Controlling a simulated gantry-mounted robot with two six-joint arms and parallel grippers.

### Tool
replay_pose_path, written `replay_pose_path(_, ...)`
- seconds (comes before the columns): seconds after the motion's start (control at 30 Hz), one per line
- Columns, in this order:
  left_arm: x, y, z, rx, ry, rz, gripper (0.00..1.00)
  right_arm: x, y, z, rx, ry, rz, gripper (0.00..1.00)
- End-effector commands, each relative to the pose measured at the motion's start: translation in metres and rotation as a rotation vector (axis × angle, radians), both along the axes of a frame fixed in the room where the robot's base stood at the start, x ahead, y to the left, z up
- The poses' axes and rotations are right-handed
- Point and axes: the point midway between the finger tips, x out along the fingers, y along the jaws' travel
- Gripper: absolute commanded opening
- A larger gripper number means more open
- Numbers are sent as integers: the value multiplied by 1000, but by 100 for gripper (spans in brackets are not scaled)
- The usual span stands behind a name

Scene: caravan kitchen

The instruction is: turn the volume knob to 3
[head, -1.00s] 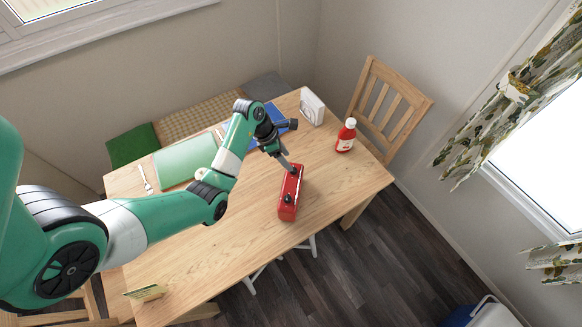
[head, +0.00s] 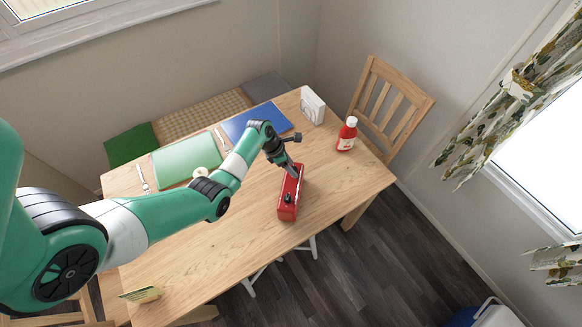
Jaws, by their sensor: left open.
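A red box-shaped radio (head: 288,211) lies on the wooden table (head: 235,225), its long side running away from me. A small black knob (head: 287,198) shows on its near part; its setting and any numbers are too small to read. My left gripper (head: 294,173) is open at the far end of the radio, fingers pointing down over its top. I cannot tell whether the fingertips touch the radio; they hide part of its far end. My right gripper is not in view.
A red bottle with a white cap (head: 347,134) and a white holder (head: 312,106) stand at the far right. Green (head: 185,161) and blue (head: 255,122) placemats with cutlery lie behind my arm. A small card (head: 143,294) stands near left. The table's near middle is clear.

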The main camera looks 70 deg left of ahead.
Motion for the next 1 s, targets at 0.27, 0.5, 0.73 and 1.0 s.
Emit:
replay_pose_path(0.27, 1, 0, -1, 0, 0, 0, 59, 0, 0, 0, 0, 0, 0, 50)
replay_pose_path(0.5, 0, 0, -1, 0, 0, 1, 16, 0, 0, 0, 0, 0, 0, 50)
replay_pose_path(0.73, 0, 0, -1, 0, 0, 0, 0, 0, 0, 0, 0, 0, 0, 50)
replay_pose_path(1.0, 2, 3, -3, 0, 0, -193, 0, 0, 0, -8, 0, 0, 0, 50)
